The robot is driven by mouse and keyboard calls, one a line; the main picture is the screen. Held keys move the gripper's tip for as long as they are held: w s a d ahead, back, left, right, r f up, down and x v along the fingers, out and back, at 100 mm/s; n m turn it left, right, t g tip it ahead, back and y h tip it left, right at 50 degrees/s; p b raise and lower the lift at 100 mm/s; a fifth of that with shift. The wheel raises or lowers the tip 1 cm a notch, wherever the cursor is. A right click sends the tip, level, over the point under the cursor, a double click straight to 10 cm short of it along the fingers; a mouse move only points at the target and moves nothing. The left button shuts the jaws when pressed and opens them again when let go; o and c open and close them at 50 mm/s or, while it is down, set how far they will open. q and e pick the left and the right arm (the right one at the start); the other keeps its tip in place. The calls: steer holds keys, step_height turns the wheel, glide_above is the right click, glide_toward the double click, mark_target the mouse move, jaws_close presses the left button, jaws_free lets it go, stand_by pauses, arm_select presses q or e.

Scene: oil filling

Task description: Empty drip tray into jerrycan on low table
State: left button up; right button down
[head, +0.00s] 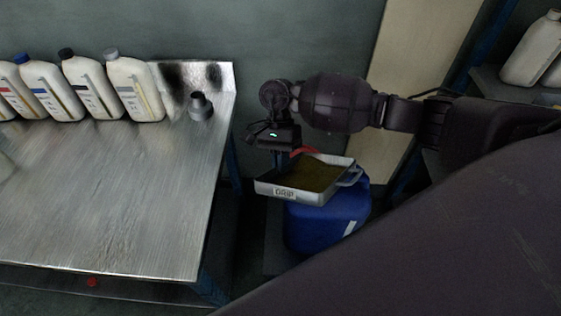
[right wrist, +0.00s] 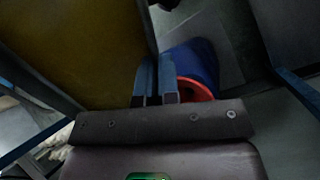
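The grey drip tray (head: 268,188), labelled DRIP, holds dark yellow-brown oil (head: 312,176). It is held roughly level above the blue jerrycan (head: 325,225), partly covering it in the head view. My right gripper (head: 282,150) is at the tray's back left edge. In the right wrist view its fingers (right wrist: 156,82) are close together at the tray's side and seem shut on it; the exact grip spot is hidden. The jerrycan's red-rimmed opening (right wrist: 196,90) shows beside the fingers there, and a bit of red shows behind the tray in the head view. My left gripper is out of view.
A metal workbench (head: 110,200) stands at the left, mostly bare. Several white bottles (head: 134,90) and a small grey nozzle-like piece (head: 200,106) stand at its back. The low table (head: 273,240) is under the jerrycan. A shelf with white bottles (head: 530,50) is at the right.

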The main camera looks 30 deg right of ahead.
stand_by(0.4)
steer(key=shift+w+d+r+g+y+b, duration=0.3)
steer(key=shift+w+r+g+y+b, duration=0.35)
steer(key=shift+g+b, duration=0.4)
steer(key=shift+s+r, duration=0.1)
stand_by(0.8)
steer(key=shift+w+d+r+g+y+b, duration=0.15)
steer(key=shift+w+r+g+y+b, duration=0.15)
steer(key=shift+g+b, duration=0.25)
steer(key=shift+w+d+r+g+y+b, duration=0.15)
steer(key=shift+w+g+b, duration=0.25)
steer(key=shift+b, duration=0.2)
